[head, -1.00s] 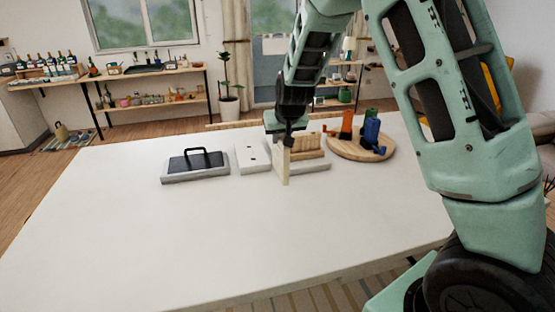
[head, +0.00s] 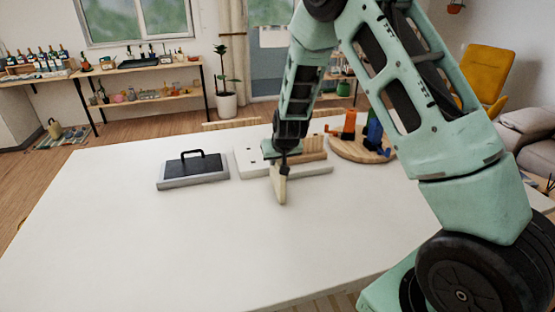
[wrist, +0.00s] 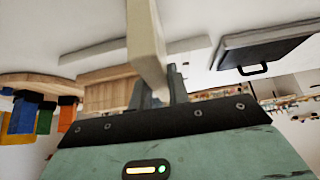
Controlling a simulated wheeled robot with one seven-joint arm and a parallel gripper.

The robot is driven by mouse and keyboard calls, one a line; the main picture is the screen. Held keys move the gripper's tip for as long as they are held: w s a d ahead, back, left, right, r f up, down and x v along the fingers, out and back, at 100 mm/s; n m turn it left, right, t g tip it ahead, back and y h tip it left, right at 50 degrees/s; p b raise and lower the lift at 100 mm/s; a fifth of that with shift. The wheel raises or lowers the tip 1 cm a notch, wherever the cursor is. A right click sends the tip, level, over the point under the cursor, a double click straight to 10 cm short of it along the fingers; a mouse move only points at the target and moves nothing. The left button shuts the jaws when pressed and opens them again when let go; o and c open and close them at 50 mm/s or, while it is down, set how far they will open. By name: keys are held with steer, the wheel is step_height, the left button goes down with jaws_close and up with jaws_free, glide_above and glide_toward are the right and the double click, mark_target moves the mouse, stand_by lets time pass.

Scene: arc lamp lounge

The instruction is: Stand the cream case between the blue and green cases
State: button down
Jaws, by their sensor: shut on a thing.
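The cream case (head: 278,188) is a thin pale slab hanging from my gripper (head: 281,164) above the white table, left of the round wooden board. My gripper is shut on its upper end. In the wrist view the case (wrist: 146,38) runs up from the fingers (wrist: 158,90). The blue case (head: 375,133) stands on the board, partly behind my arm. The green case (wrist: 45,118) shows clearly in the wrist view, between the blue case (wrist: 23,115) and an orange one (wrist: 68,114). In the head view the green case is largely hidden.
The round wooden board (head: 345,153) also carries an orange case (head: 349,125). A white slab (head: 318,168) bearing a wooden block (head: 314,155) lies just behind the cream case. A grey tray with a black handle (head: 192,169) lies left. The table's front is clear.

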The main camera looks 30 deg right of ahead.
steer(key=shift+f, duration=0.3)
steer(key=shift+f, duration=0.15)
steer(key=c, duration=1.3)
jaws_free()
steer(key=shift+c, duration=0.2)
